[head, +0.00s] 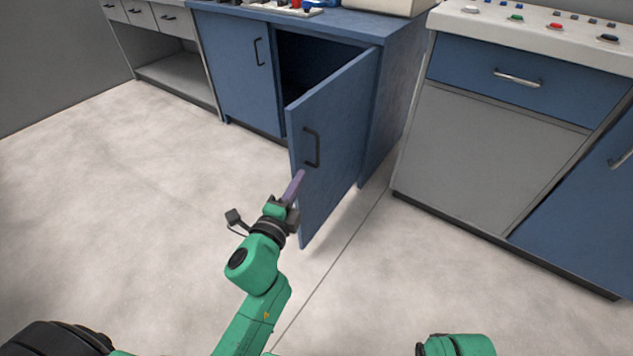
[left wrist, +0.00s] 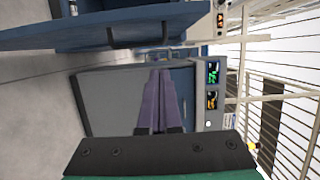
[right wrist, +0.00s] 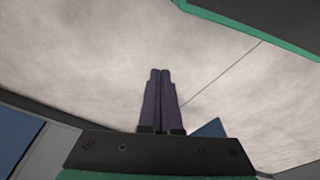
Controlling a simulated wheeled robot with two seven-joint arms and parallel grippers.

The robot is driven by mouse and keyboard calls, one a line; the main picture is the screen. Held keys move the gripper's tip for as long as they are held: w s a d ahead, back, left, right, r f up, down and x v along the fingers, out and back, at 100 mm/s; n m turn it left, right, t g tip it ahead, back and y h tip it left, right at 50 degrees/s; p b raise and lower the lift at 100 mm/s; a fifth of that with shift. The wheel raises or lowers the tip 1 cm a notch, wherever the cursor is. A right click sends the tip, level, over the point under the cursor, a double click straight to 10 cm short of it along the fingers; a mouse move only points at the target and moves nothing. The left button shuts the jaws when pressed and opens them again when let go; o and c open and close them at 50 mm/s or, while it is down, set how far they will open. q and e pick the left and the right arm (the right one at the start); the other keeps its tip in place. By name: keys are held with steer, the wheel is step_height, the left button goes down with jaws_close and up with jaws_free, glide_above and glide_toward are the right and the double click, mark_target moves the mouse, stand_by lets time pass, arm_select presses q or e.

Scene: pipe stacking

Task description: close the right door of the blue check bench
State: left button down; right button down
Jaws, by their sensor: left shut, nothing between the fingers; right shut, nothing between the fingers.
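The blue check bench (head: 290,22) stands at the back centre. Its left door (head: 235,72) is shut. Its right door (head: 335,140) stands open, swung out toward me, with a dark handle (head: 312,147) near its free edge. Behind it the dark inside of the bench shows. My left gripper (head: 299,176) is shut and empty, its purple fingertips just below the handle in the head view; I cannot tell whether they touch the door. In the left wrist view the fingers (left wrist: 160,85) are together, with the door's edge (left wrist: 60,40) above them. My right gripper (right wrist: 158,75) is shut and empty over bare floor.
A grey and blue cabinet with buttons (head: 500,130) stands close on the right. A grey unit with drawers (head: 165,50) is at the far left. The pale floor (head: 130,200) on the left and in front is clear.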

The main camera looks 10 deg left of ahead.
mark_target(297, 145)
arm_select(q)
steer(key=w+a, duration=0.1)
steer(key=w, duration=0.6)
steer(key=w+a+p, duration=0.1)
steer(key=w, duration=0.3)
steer(key=shift+w+a+r, duration=0.2)
steer(key=shift+a+r, duration=0.1)
steer(key=shift+a, duration=0.05)
steer(key=shift+w+a, duration=0.1)
steer(key=shift+a, duration=0.25)
